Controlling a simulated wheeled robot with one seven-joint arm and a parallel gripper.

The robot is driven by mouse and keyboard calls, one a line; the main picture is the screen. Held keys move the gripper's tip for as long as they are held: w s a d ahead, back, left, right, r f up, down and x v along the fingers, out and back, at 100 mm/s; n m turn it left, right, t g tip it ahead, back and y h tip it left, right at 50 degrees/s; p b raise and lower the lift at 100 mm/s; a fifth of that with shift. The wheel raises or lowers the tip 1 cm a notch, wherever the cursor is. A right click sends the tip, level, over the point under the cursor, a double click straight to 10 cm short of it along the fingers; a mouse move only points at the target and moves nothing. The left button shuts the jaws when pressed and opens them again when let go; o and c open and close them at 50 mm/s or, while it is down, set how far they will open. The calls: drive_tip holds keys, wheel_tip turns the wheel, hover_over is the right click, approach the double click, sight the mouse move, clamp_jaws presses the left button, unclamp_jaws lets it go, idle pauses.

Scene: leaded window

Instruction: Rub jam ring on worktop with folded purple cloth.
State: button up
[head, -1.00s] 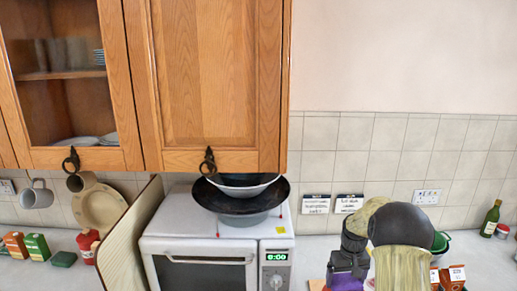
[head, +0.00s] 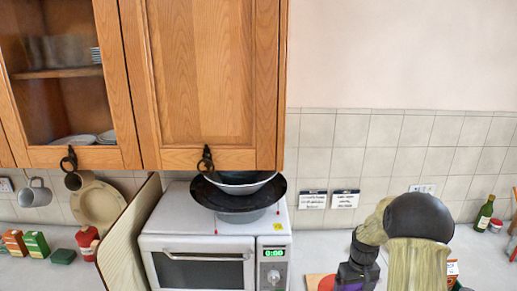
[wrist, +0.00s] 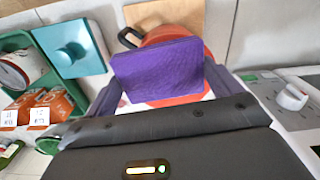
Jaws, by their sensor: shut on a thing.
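The folded purple cloth (wrist: 158,72) is held between the fingers of my gripper (wrist: 160,98) in the wrist view. It looks like a flat, stiff square. In the head view my gripper (head: 354,278) is at the bottom, right of the microwave, with its lower part cut off by the frame edge. The jam ring is not seen in either view. The cloth and gripper hide the worktop behind them in the wrist view, and my arm covers part of it in the head view.
An orange-red pot (wrist: 210,68) with a black handle is behind the cloth, near a wooden board (wrist: 165,13). The microwave (head: 200,240) is left of my arm.

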drive_tip(key=s+a+f+n+p, duration=0.2)
drive_tip(key=s+a+n+p, duration=0.2)
drive_tip(key=s+a, duration=0.45)
drive_tip(key=a+f+m+b, duration=0.1)
drive_tip(key=a+f, duration=0.1)
drive_tip(key=f, duration=0.2)
drive_tip(key=w+a+f+m+b, duration=0.1)
drive_tip(key=a+f+m+b, duration=0.1)
drive_tip(key=f, duration=0.2)
drive_tip(key=w+a+f+m+b, duration=0.1)
drive_tip(key=a+f+m, duration=0.1)
drive_tip(key=f, duration=0.2)
drive_tip(key=shift+d+r, duration=0.1)
idle(0.8)
